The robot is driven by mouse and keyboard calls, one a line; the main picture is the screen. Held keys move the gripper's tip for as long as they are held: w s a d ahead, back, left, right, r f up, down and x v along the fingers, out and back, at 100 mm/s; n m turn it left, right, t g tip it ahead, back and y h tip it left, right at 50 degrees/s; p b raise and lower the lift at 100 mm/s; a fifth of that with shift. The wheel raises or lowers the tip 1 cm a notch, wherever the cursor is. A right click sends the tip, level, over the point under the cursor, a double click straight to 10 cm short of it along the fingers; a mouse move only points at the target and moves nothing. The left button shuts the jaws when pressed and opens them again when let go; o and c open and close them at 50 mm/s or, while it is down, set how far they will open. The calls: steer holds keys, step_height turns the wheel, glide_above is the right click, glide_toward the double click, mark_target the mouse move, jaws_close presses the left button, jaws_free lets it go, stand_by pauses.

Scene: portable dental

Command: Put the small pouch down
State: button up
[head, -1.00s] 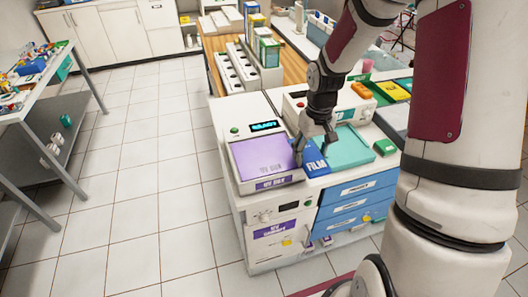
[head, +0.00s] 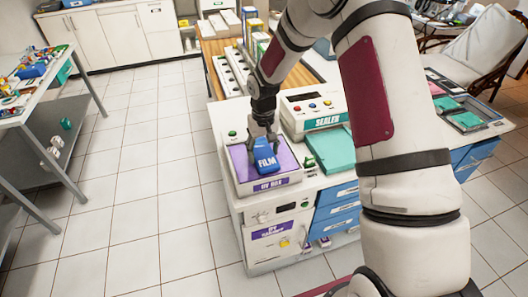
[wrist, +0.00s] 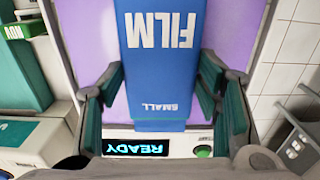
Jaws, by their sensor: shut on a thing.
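The small pouch (head: 265,160) is blue, with "FILM" in white in the head view. In the wrist view the pouch (wrist: 163,60) also reads "SMALL" and lies between my fingers. My gripper (head: 263,141) is shut on it, and the gripper (wrist: 162,85) points down over the purple-topped UV box (head: 240,168). The pouch is over the purple top, tilted in the head view; I cannot tell whether it touches. The box's display (wrist: 135,147) reads "READY" in the wrist view.
The sealer (head: 318,115) with its teal pad (head: 337,152) stands just right of the UV box. A small green item (head: 308,162) lies between them. White racks and cartons fill the wooden counter (head: 210,72) behind.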

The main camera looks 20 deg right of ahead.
steer(key=shift+f, duration=0.35)
steer(key=shift+f, duration=0.1)
steer(key=o, duration=1.2)
step_height(320, 180, up, 12)
steer(key=b, duration=0.2)
step_height(320, 180, up, 9)
steer(key=t, duration=0.1)
glide_above(263, 154)
steer(key=s, duration=0.4)
steer(key=s+r+t, duration=0.1)
steer(key=s+r, duration=0.3)
steer(key=s, duration=0.4)
steer(key=s+r+t, duration=0.2)
steer(key=s+r, duration=0.1)
steer(key=s, duration=0.5)
steer(key=s+r+t, duration=0.1)
steer(key=s+r, duration=0.3)
steer(key=s, duration=0.5)
steer(key=shift+r+t, duration=0.3)
